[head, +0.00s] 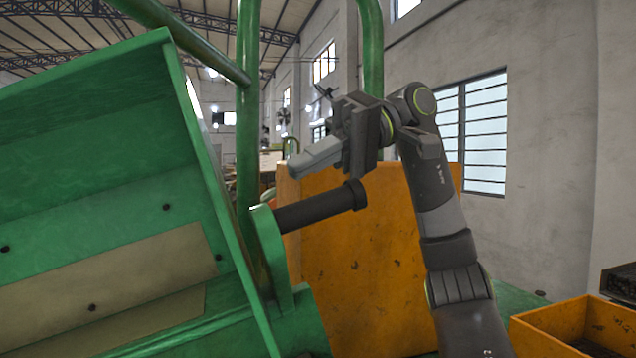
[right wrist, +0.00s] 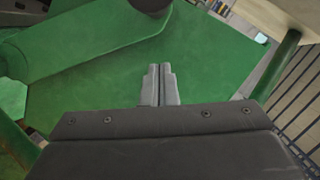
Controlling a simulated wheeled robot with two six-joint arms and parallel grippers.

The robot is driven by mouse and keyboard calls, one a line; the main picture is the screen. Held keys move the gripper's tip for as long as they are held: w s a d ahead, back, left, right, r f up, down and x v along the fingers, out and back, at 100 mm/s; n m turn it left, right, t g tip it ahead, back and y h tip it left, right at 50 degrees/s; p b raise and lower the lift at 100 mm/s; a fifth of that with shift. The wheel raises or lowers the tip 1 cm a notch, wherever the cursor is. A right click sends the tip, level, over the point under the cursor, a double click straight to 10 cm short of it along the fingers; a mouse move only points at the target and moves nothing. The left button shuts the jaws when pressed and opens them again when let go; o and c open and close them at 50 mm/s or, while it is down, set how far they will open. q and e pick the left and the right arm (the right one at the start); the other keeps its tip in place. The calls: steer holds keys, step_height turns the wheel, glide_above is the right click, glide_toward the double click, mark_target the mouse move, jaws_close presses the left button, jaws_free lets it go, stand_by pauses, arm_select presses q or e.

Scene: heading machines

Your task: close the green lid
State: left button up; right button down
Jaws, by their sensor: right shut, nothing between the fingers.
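The green lid (head: 95,120) fills the left of the head view. It stands tilted and open, with its bolted inner side and a tan plate facing me. A black cylindrical handle (head: 322,207) sticks out to the right from a green bracket at the lid's right edge. My right gripper (head: 294,168) is shut and empty, above the handle and apart from it, its fingers pointing left. In the right wrist view its closed fingers (right wrist: 158,72) show in front of a green surface; a dark round part is cut off at the top. My left gripper is not in view.
A worn orange panel (head: 375,270) stands behind the handle. A green upright post (head: 248,100) and a slanting rail rise close to the lid. An orange bin (head: 560,325) is at the lower right, by the grey wall. Open air surrounds the right gripper.

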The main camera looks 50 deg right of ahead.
arm_select(q)
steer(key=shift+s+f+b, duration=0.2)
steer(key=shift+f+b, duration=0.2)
steer(key=shift+b, duration=0.1)
arm_select(e)
steer(key=s+f, duration=0.1)
steer(key=s+a+f, duration=0.1)
steer(key=s, duration=0.1)
steer(key=shift+a+f, duration=0.2)
steer(key=shift+f, duration=0.1)
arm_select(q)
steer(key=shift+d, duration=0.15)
